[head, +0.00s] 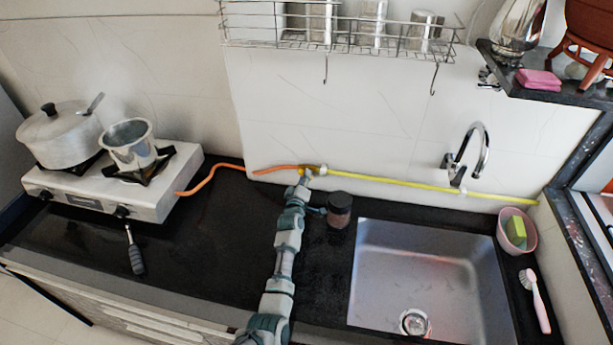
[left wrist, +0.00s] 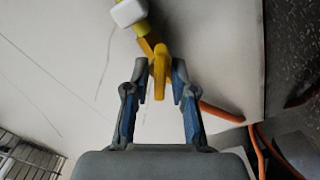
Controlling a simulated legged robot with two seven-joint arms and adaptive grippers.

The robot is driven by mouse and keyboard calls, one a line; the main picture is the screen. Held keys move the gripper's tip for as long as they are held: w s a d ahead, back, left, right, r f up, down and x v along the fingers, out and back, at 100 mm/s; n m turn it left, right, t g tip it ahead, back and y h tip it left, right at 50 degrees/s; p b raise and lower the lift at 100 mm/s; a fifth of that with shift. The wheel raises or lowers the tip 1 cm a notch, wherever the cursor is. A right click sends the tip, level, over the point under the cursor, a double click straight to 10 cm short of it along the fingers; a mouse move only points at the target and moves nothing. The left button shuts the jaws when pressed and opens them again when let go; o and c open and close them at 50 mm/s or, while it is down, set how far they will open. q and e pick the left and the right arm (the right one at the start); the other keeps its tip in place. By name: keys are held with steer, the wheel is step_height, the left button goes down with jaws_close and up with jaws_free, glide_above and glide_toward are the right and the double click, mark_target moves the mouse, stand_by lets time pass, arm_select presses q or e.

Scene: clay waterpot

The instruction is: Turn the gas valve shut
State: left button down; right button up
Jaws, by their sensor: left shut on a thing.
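The yellow gas valve handle (left wrist: 160,72) stands between my left gripper's fingertips in the left wrist view. My left gripper (left wrist: 158,80) is shut on this handle. In the head view my left gripper (head: 306,178) reaches up to the valve (head: 318,170) at the wall, where the orange hose (head: 215,172) meets the yellow pipe (head: 420,183). The gripper hides part of the valve there. My right gripper is not in view.
A gas stove (head: 150,190) with a lidded pot (head: 58,135) and a steel pot (head: 130,145) stands at the left. A dark jar (head: 339,210) stands close right of my left arm. A sink (head: 425,275) lies farther right. A wire rack (head: 335,40) hangs above.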

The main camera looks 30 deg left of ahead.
arm_select(q)
steer(key=m+p, duration=0.3)
steer(key=m, duration=0.8)
steer(key=shift+r+m, duration=0.15)
steer(key=shift+m, duration=0.25)
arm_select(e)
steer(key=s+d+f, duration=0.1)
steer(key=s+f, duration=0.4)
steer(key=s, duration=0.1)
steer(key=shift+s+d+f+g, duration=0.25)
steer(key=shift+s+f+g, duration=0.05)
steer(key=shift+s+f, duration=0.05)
arm_select(q)
steer(key=shift+w, duration=0.1)
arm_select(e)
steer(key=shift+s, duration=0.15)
arm_select(q)
steer(key=c, duration=1.3)
jaws_free()
steer(key=shift+d, duration=0.1)
steer(key=shift+o, duration=0.5)
steer(key=shift+d, duration=0.1)
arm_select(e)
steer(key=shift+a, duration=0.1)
